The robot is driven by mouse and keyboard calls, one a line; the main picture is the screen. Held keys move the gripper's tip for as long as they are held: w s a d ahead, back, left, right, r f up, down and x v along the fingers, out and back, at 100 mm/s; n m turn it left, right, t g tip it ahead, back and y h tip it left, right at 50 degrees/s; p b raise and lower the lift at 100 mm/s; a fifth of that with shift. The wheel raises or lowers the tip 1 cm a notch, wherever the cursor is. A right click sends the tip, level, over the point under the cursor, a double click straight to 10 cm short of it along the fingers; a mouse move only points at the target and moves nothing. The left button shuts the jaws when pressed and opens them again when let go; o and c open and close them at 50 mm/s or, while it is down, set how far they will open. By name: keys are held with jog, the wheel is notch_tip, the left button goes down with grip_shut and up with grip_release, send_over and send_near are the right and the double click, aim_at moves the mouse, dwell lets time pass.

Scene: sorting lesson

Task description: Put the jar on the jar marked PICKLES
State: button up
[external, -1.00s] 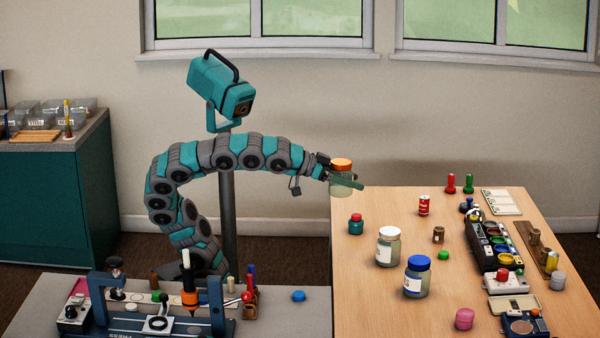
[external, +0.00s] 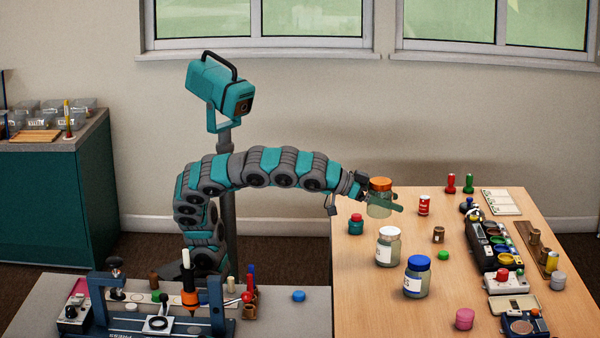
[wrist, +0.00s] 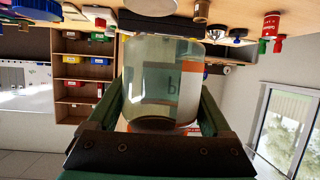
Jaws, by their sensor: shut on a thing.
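My gripper (external: 384,202) is shut on a glass jar with an orange lid (external: 380,184), held upright above the left part of the table. In the wrist view the held jar (wrist: 160,82) appears upside down between the two green fingers, with part of a dark letter visible. A white-lidded jar (external: 388,249) stands on the table just below and in front of it. A blue-lidded jar (external: 417,279) stands nearer the camera, to the right. Both standing jars have pale labels, too small to read, so I cannot tell which says PICKLES.
On the wooden table (external: 385,315), a small teal jar with a red lid (external: 355,226) stands left of the white-lidded jar. A red can (external: 424,205) and a brown pot (external: 438,235) stand to the right. A dark tray of pots (external: 487,245) is farther right.

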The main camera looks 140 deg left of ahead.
jog(key=shift+w+a+f, duration=0.1)
jog(key=shift+w+a, duration=0.2)
jog(key=shift+w, duration=0.5)
jog(key=shift+w+a+f, duration=0.1)
jog(key=shift+w+a, duration=0.2)
jog(key=shift+w, duration=0.45)
jog(key=shift+w+f, duration=0.1)
jog(key=shift+f, duration=1.6)
jog(key=shift+f, duration=0.2)
jog(key=o, duration=1.5)
jog(key=shift+r, duration=0.1)
jog(key=shift+r, duration=0.2)
jog(key=v, duration=1.2)
jog(key=shift+f, duration=0.15)
